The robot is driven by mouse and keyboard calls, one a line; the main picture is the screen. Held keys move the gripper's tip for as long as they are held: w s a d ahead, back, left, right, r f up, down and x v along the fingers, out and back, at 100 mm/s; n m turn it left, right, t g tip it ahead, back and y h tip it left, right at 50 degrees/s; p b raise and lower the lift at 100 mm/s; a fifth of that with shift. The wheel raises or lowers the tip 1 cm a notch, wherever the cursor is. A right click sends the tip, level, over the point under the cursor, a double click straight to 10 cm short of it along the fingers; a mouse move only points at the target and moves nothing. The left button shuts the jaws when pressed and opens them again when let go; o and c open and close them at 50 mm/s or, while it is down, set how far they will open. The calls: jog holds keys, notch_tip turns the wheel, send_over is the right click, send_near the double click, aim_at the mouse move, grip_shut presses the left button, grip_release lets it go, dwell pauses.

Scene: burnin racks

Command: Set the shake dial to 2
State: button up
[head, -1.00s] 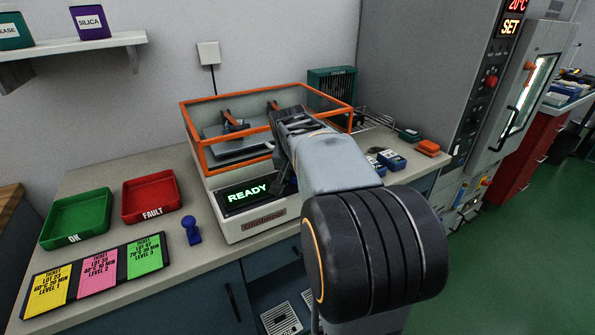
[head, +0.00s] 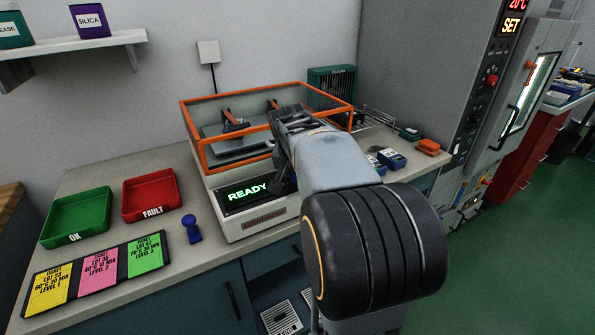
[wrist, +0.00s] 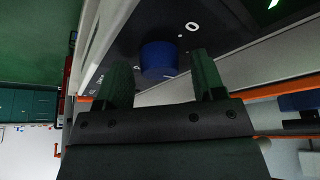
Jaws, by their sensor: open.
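The shake dial (wrist: 158,58) is a dark blue round knob on the machine's dark front panel, seen in the wrist view. A few white marks surround it; I cannot read its setting for sure. My gripper (wrist: 162,72) is open, with one finger on either side of the dial and visible gaps between. Whether the fingertips reach down around it is hard to tell.
A green OK tray (head: 107,213), a red FAULT tray (head: 177,200), a blue stamp-like object (head: 193,230) and a board of coloured tickets (head: 121,262) lie left of the shaker. Small blue boxes (head: 391,159) and an orange item (head: 428,147) lie to its right.

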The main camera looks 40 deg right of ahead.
jog(key=shift+r, duration=0.15)
jog(key=p+v, duration=0.3)
jog(key=v, duration=1)
jog(key=shift+s+r, duration=0.15)
jog(key=shift+r, duration=0.1)
jog(key=s+d+f+n+t+y+b, duration=0.1)
jog(key=s+d+f+n+y+b, duration=0.1)
jog(key=d+b, duration=0.45)
jog(key=w+f+n+b, duration=0.1)
jog(key=f+n, duration=0.1)
jog(key=f, duration=0.1)
jog(key=w+a+f+n+b, duration=0.1)
jog(key=w+f+n+b, duration=0.1)
jog(key=f, duration=0.2)
jog(key=w+a+f+n+y+b, duration=0.1)
jog(key=w+f+n+b, duration=0.1)
jog(key=f+n, duration=0.1)
jog(key=shift+w+a+f+t, duration=0.1)
jog(key=shift+a+f+t, duration=0.05)
jog(key=shift+f+t, duration=0.2)
